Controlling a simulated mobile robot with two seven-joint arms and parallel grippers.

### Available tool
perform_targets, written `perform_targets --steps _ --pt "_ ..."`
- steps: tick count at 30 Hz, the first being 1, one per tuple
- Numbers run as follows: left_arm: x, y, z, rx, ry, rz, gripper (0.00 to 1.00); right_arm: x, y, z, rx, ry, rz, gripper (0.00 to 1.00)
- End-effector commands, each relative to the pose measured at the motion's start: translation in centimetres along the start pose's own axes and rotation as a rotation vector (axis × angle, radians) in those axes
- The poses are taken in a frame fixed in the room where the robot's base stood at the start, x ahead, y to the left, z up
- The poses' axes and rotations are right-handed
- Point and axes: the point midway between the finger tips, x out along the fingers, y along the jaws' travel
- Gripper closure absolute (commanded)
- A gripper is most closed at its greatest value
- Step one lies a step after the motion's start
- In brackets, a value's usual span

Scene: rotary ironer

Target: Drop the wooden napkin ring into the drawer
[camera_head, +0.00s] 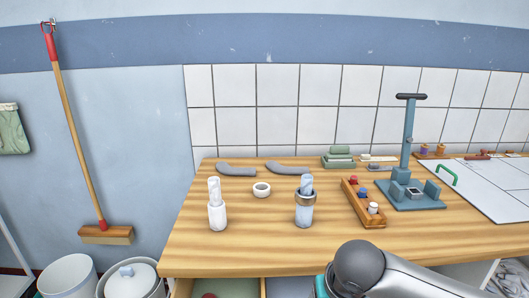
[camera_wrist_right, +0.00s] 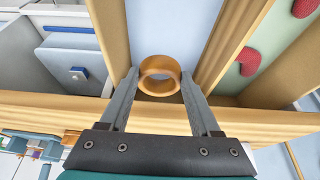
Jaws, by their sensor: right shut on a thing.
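The wooden napkin ring (camera_wrist_right: 147,84) is between the two fingertips of my right gripper (camera_wrist_right: 160,88) in the right wrist view. The gripper is shut on it. The ring shows over the pale-blue compartment of the open drawer (camera_wrist_right: 230,42), near the drawer's front wall; its exact height over the floor is unclear. In the head view the drawer (camera_head: 263,288) shows at the bottom edge, under the tabletop. There my right arm hides part of it, and the right gripper and ring are hidden or out of frame. My left gripper is not in view.
A wooden divider separates the pale-blue compartment from a green one with red items (camera_wrist_right: 250,60). The front middle is clear.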

Motion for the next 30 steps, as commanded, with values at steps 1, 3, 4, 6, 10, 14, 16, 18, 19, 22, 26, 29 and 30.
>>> perform_targets --steps 1,3,4,6,10,14,16,18,19,22,26,29,30 --pt "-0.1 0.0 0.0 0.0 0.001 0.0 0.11 -0.1 0.0 0.0 0.0 0.001 0.0 0.89" --pt "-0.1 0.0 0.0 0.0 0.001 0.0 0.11 -0.1 0.0 0.0 0.0 0.0 0.0 0.89" --pt "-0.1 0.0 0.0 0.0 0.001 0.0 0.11 -0.1 0.0 0.0 0.0 0.001 0.0 0.34" --pt "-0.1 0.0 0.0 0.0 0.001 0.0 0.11 -0.1 0.0 0.0 0.0 0.0 0.0 0.26" --pt "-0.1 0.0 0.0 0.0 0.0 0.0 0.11 -0.1 0.0 0.0 0.0 0.0 0.0 0.12" --pt "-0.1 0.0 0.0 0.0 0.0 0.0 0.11 0.0 0.0 0.0 0.0 0.0 0.0 0.01" --pt "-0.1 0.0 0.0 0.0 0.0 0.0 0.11 0.0 0.0 0.0 0.0 0.0 0.0 0.01" --pt "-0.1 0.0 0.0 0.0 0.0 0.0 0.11 0.0 0.0 0.0 0.0 0.0 0.0 0.01" --pt "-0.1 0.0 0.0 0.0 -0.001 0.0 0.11 0.0 0.0 0.0 0.0 0.0 0.0 0.01" --pt "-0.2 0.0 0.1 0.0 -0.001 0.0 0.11 -0.3 0.0 0.0 0.0 0.0 -0.001 0.01" --pt "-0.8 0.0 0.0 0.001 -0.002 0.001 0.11 -1.9 0.0 -0.1 0.0 0.001 -0.002 0.01" --pt "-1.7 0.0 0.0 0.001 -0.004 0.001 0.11 -4.0 0.0 -0.2 -0.001 0.001 -0.002 0.01" --pt "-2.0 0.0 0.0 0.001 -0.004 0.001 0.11 -5.0 0.0 -0.2 -0.002 0.002 -0.002 0.01"
